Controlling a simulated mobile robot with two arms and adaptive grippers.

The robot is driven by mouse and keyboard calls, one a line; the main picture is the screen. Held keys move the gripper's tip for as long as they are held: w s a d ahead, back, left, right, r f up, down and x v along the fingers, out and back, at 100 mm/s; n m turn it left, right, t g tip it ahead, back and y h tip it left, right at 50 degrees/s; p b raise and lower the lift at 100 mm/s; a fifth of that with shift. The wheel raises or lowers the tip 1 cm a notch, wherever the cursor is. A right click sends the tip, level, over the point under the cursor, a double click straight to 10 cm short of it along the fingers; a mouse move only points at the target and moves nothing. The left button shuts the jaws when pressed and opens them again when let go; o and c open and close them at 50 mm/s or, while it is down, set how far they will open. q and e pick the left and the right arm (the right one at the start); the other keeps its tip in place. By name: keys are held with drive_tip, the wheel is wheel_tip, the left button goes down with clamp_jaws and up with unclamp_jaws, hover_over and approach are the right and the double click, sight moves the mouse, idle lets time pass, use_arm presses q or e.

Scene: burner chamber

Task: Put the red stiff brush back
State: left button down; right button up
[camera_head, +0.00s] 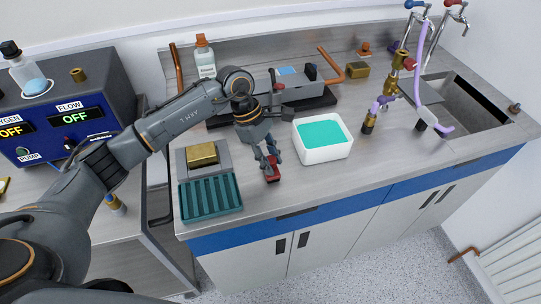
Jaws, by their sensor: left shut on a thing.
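My left gripper (268,160) points down over the steel counter and is shut on the red stiff brush (272,175). The gripper's fingers partly hide the brush. The brush is small and red with a dark lower edge; I cannot tell whether it touches the counter. It is to the right of a teal ribbed tray (239,202) and to the left of a white tub with teal liquid (324,155). My right gripper is not in view.
A brass block (202,154) sits on a grey plate behind the tray. A dark fixture, a bottle (204,58) and copper pipes stand at the back. A sink (465,105) with taps is at right. The counter's front right is clear.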

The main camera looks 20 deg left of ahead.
use_arm(q)
drive_tip(key=shift+f+b, duration=0.2)
drive_tip(key=shift+b, duration=0.1)
drive_tip(key=c, duration=1)
unclamp_jaws()
drive_tip(key=shift+r, duration=0.1)
drive_tip(key=shift+c, duration=0.2)
